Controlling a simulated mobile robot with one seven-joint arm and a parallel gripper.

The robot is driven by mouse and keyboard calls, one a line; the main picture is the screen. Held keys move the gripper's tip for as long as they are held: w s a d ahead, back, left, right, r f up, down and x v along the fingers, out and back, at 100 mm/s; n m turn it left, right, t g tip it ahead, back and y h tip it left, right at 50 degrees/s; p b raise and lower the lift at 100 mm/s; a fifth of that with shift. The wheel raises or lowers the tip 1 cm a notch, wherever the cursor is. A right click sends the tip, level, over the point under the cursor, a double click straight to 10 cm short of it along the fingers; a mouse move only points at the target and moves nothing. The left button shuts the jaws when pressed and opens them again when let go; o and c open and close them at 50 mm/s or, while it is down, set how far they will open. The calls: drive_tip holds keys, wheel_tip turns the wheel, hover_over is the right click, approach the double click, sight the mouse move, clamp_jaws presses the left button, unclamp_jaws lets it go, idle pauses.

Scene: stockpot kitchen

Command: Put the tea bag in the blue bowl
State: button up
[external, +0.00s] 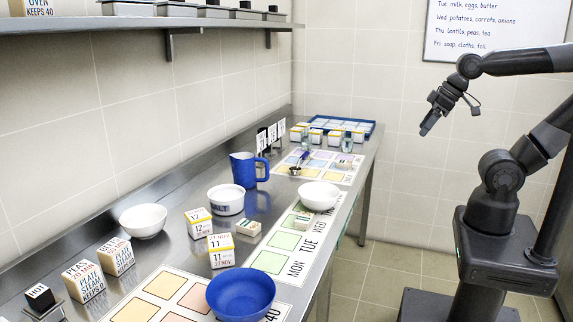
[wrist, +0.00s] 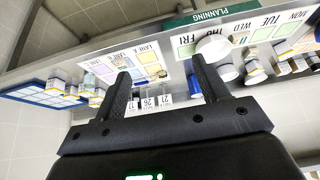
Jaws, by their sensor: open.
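The blue bowl (external: 240,297) stands at the near end of the steel counter, partly over a printed mat, and looks empty. I cannot say for sure which thing is the tea bag. Small pale, flat packets lie on the counter: one (external: 247,228) beside the yellow-topped boxes, one (external: 302,222) on the green-squared mat, one (external: 343,164) at the far mat; their labels are too small to read. My gripper (external: 430,124) is raised in the air to the right of the counter, well away from all of these. In the wrist view my gripper (wrist: 162,78) is open and empty.
A blue jug (external: 246,170), a white salt dish (external: 226,200) and white bowls (external: 143,221) (external: 319,195) stand mid-counter. Yellow-topped boxes (external: 220,250) stand behind the blue bowl. A blue tray (external: 350,125) is at the far end. A shelf (external: 120,22) overhangs the left wall.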

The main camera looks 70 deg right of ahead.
idle(0.4)
wheel_tip(320, 180, up, 5)
drive_tip(key=w+a+r+n+t+y, duration=0.15)
drive_tip(key=w+a+t, duration=0.25)
drive_tip(key=w+a, duration=0.7)
drive_tip(key=w+a+r+t+y, duration=0.1)
drive_tip(key=w+a+t+y, duration=0.3)
drive_tip(key=w+a, duration=0.7)
drive_tip(key=s+a+f+m+t+h, duration=0.2)
drive_tip(key=s+a+f+t+h, duration=0.15)
drive_tip(key=h, duration=0.25)
approach(311, 220)
drive_tip(key=shift+w+d+r+n+g+y, duration=0.25)
drive_tip(key=shift+w+d+r+g, duration=0.25)
drive_tip(key=shift+w, duration=0.2)
drive_tip(key=shift+w+f, duration=0.2)
drive_tip(key=w, duration=0.3)
drive_tip(key=w+f, duration=0.1)
drive_tip(key=w, duration=0.2)
drive_tip(key=w+f, duration=0.1)
drive_tip(key=w, duration=0.3)
drive_tip(key=shift+w+a, duration=0.15)
drive_tip(key=shift+a, duration=0.05)
drive_tip(key=shift+r, duration=0.1)
